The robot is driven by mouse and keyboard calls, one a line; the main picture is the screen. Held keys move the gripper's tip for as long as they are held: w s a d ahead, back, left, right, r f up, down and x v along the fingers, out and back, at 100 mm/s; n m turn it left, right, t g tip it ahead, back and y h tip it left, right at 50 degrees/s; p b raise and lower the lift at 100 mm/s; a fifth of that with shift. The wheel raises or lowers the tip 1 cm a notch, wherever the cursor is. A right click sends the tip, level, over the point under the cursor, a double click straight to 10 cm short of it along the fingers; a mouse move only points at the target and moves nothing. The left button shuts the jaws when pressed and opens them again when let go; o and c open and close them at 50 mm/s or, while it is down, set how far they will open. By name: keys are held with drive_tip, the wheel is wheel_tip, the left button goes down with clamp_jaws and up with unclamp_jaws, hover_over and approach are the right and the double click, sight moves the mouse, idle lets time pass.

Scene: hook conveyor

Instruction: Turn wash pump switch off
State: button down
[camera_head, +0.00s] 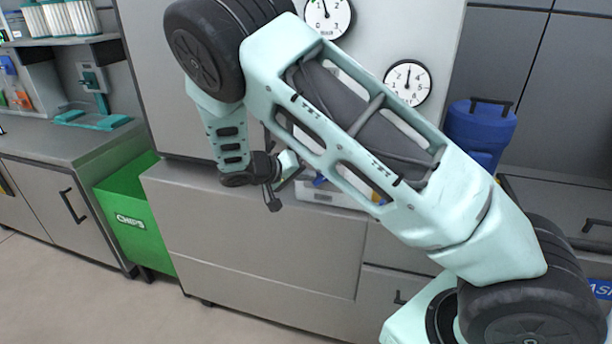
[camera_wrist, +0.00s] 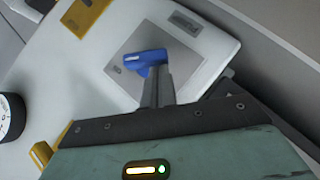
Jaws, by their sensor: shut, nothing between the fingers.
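A blue switch handle (camera_wrist: 146,62) sits on a grey square plate (camera_wrist: 190,66) on a white panel (camera_wrist: 232,40) in the wrist view. Its label is too small to read, so I cannot tell whether it is the wash pump switch. My gripper (camera_wrist: 158,78) is shut and empty, with its fingertips at the right part of the blue handle. They overlap it in the picture; I cannot tell whether they touch. In the head view a bit of blue (camera_head: 320,181) shows beside my gripper (camera_head: 294,170), with my arm hiding most of the panel.
Yellow parts (camera_wrist: 86,16) sit on the panel near the blue handle. Round gauges (camera_head: 408,83) are on the wall above. A green bin (camera_head: 135,217) stands left of the grey cabinet (camera_head: 260,235). A blue canister (camera_head: 480,128) is at the right.

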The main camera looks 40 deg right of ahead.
sight(316, 186)
drive_tip(key=shift+f+h, duration=0.2)
drive_tip(key=shift+h, duration=0.1)
drive_tip(key=f+n+g+h+b, duration=0.1)
drive_tip(key=n+h, duration=0.1)
drive_tip(key=shift+w+a+f+n+g+h+b, duration=0.1)
drive_tip(key=shift+f+n+g+h+b, duration=0.2)
drive_tip(key=shift+f+g+b, duration=0.1)
drive_tip(key=shift+f+n+g+h+b, duration=0.15)
drive_tip(key=shift+f+n+h+b, duration=0.15)
drive_tip(key=shift+n+h, duration=0.3)
drive_tip(key=shift+f+n+g+h+b, duration=0.15)
drive_tip(key=shift+f+n+h+b, duration=0.15)
drive_tip(key=shift+n+h, duration=0.3)
drive_tip(key=n+h, duration=0.2)
drive_tip(key=s+f+n+h+b, duration=0.1)
drive_tip(key=shift+d+n+t, duration=0.4)
drive_tip(key=shift+s+d+f+n+t+h, duration=0.15)
drive_tip(key=shift+n+t+h, duration=0.35)
drive_tip(key=shift+n, duration=0.4)
drive_tip(key=shift+s+d+f+n+t+h, duration=0.1)
drive_tip(key=shift+s+n+t+h, duration=0.1)
drive_tip(key=shift+n+t+h, duration=0.5)
drive_tip(key=shift+s+d+f+n+t+h, duration=0.15)
drive_tip(key=shift+n+t+h, duration=0.15)
drive_tip(key=shift+n, duration=0.8)
drive_tip(key=shift+f, duration=0.1)
